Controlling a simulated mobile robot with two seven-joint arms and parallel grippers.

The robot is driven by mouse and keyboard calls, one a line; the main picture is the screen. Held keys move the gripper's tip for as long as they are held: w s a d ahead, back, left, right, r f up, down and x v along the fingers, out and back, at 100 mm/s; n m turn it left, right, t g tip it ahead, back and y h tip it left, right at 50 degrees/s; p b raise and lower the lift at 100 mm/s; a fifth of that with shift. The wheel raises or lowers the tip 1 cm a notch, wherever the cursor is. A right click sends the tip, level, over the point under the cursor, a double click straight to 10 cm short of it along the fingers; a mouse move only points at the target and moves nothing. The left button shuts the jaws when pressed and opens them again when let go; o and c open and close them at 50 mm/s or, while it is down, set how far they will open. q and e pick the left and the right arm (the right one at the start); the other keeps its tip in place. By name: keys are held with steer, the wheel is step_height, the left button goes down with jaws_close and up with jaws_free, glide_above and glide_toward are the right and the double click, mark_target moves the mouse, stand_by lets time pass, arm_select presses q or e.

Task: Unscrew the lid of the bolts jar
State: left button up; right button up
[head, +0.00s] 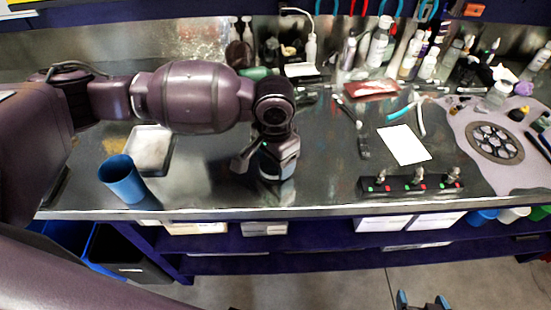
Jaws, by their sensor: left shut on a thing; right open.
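My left gripper (268,150) comes in from the left and points down at the middle of the bench, near its front part. It is shut on a jar-like thing (279,168) standing at the bench top, mostly hidden behind the gripper and wrist. I take this to be the bolts jar, but its label and contents are too small to read. I cannot tell its lid apart from the gripper. My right gripper (423,302) shows only its blue fingertips at the bottom edge, apart and empty, over the floor in front of the bench.
A blue cup (122,180) and a pale tray (150,150) stand left on the bench (320,185). A white sheet (404,145), pliers (418,118) and a black box with switches (412,185) lie right. Bottles (378,42) line the back.

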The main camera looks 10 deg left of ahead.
arm_select(q)
steer(key=o, duration=0.7)
steer(key=shift+f, duration=0.1)
steer(key=o, duration=0.3)
arm_select(e)
steer(key=shift+w+r, duration=0.3)
steer(key=shift+w, duration=0.2)
arm_select(q)
step_height(320, 180, up, 12)
steer(key=shift+r+p, duration=0.15)
steer(key=shift+p, duration=0.75)
arm_select(e)
steer(key=shift+w+r, duration=0.2)
steer(key=shift+r, duration=0.9)
